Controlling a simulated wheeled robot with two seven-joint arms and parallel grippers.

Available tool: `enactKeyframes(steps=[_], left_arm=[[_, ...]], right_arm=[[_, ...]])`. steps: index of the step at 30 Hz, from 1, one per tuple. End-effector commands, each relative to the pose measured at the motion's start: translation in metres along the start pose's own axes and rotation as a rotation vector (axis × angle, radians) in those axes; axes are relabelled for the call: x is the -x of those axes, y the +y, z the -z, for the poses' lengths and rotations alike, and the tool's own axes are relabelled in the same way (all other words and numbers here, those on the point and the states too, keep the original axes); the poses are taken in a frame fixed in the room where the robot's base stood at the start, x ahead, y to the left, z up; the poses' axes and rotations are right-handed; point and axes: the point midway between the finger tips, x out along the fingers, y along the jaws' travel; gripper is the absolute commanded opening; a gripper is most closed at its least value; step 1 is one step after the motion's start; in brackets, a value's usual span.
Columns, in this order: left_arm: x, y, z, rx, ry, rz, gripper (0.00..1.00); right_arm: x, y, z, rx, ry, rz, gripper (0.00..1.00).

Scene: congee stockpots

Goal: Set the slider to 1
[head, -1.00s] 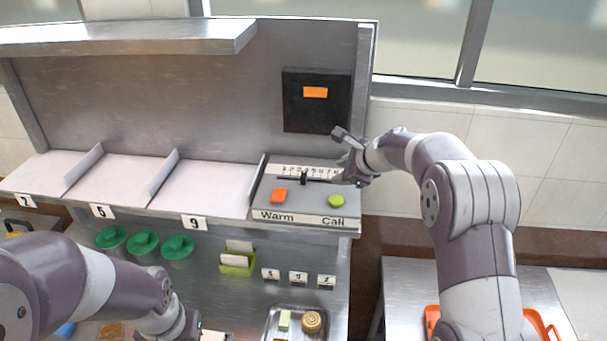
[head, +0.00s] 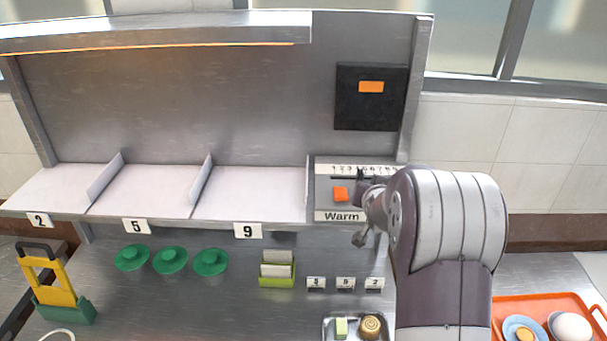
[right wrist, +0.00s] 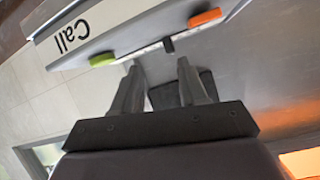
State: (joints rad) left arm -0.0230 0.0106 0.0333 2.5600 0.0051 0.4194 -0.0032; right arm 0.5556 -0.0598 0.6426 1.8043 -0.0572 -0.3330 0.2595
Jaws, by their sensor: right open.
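The control panel (head: 322,190) sits on the shelf's right end, with a numbered scale (head: 350,169), an orange button (head: 340,194) and the word Warm. My right arm hides its right part in the head view. The slider's dark knob (right wrist: 168,44) shows in the right wrist view between the orange button (right wrist: 204,17) and the green button (right wrist: 102,59). My right gripper (right wrist: 158,66) is open, with its fingertips close to the knob. I cannot tell whether they touch it. In the head view the right gripper (head: 361,212) is in front of the panel. My left gripper is out of view.
A black plate with an orange display (head: 371,87) is on the back wall above the panel. Below the shelf are green lids (head: 170,260), a green card holder (head: 277,270) and a metal tray (head: 327,327). An orange tray (head: 500,305) is at right.

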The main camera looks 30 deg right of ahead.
Motion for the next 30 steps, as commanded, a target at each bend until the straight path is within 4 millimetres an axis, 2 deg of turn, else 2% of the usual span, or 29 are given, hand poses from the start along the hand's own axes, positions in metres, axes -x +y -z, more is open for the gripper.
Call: enactKeyframes(steps=[4, 8, 11, 21, 25, 30], left_arm=[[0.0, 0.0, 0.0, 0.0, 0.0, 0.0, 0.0], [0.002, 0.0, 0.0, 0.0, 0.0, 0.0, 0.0], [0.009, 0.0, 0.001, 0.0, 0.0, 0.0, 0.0], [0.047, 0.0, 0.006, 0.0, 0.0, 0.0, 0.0], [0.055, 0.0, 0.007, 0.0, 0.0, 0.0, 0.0], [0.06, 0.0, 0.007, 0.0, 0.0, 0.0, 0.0]], right_arm=[[0.001, -0.008, 0.011, 0.177, 0.071, 0.036, 0.43], [-0.001, -0.01, 0.016, 0.229, 0.09, 0.039, 0.43], [-0.011, -0.011, 0.018, 0.233, 0.087, 0.038, 0.43], [-0.086, -0.015, 0.026, 0.23, 0.086, 0.038, 0.43], [-0.107, -0.015, 0.027, 0.229, 0.087, 0.038, 0.43], [-0.122, -0.016, 0.026, 0.229, 0.088, 0.038, 0.43]])
